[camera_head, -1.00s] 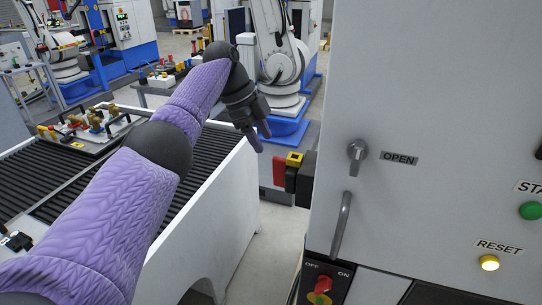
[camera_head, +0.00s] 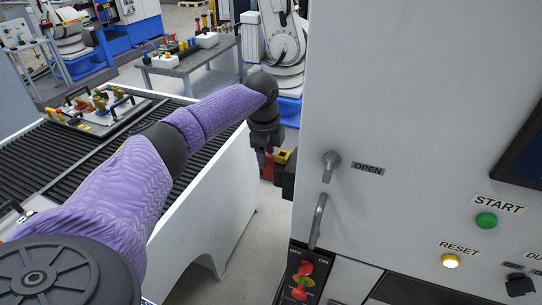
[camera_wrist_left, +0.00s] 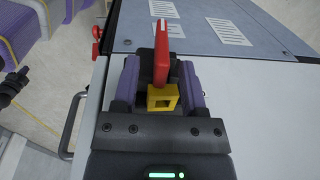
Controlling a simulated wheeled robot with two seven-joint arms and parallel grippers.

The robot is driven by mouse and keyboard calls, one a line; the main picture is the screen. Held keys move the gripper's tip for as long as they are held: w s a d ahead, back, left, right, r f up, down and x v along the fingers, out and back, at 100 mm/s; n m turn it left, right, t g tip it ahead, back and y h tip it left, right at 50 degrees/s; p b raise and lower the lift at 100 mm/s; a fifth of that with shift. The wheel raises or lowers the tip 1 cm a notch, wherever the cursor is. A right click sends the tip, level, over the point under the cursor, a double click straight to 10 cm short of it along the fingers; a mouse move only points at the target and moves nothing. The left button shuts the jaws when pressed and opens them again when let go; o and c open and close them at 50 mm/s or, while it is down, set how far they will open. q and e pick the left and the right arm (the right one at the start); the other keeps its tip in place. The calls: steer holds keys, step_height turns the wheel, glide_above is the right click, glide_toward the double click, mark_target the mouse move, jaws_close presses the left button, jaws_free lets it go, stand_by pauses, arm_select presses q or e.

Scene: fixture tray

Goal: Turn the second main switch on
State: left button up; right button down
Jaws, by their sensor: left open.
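The switch on the cabinet's left side has a red lever (camera_wrist_left: 162,55), a yellow block (camera_wrist_left: 163,97) and a black body (camera_head: 289,176). In the head view its yellow block (camera_head: 283,156) and part of the red lever show beside my left gripper (camera_head: 264,155). In the wrist view my left gripper (camera_wrist_left: 160,88) is open, with one purple finger on each side of the lever and yellow block. I cannot tell whether either finger touches them. A red rotary switch (camera_head: 303,270) with an ON label sits low on the cabinet front. My right gripper is out of view.
A roller conveyor (camera_head: 50,165) lies left.

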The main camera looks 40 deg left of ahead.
arm_select(q)
steer(key=f, duration=0.2)
steer(key=shift+w+d+f, duration=0.3)
steer(key=shift+w+d, duration=0.05)
steer(key=shift+f, duration=0.2)
steer(key=shift+a, duration=0.15)
jaws_close()
